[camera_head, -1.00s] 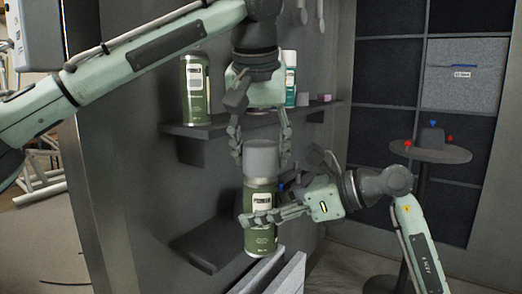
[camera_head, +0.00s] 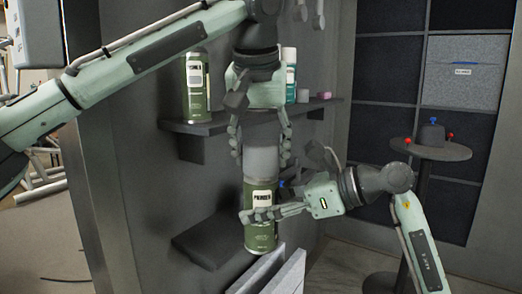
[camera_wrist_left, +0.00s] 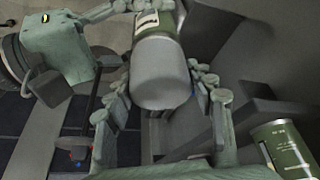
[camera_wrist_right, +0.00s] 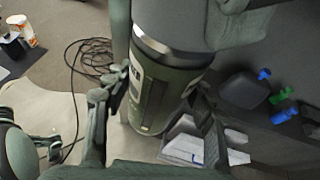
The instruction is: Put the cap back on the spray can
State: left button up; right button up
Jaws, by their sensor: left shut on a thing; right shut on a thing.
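The green spray can (camera_head: 260,232), labelled PRIMER, is upright in the middle of the head view. My right gripper (camera_head: 262,213) is shut around its body from the right. The grey cap (camera_head: 262,160) is at the top of the can, between the fingers of my left gripper (camera_head: 261,158), which points down and is shut on it. The left wrist view shows the cap (camera_wrist_left: 160,82) between both fingers, in line with the can. The right wrist view shows the can's silver rim (camera_wrist_right: 165,45) below the cap. I cannot tell whether the cap is fully seated.
A second green can (camera_head: 196,88) and a teal-and-white bottle (camera_head: 290,75) stand on the upper wall shelf (camera_head: 215,125) behind. A lower shelf (camera_head: 210,240) is left of the held can. White panels (camera_head: 275,275) stand below. A round table (camera_head: 432,149) is at the right.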

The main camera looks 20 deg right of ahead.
pick_arm(q)
jog(key=shift+f, duration=0.45)
dwell(0.5)
jog(key=o, duration=1.3)
jog(key=shift+r, duration=0.1)
jog(key=shift+v, duration=3.45)
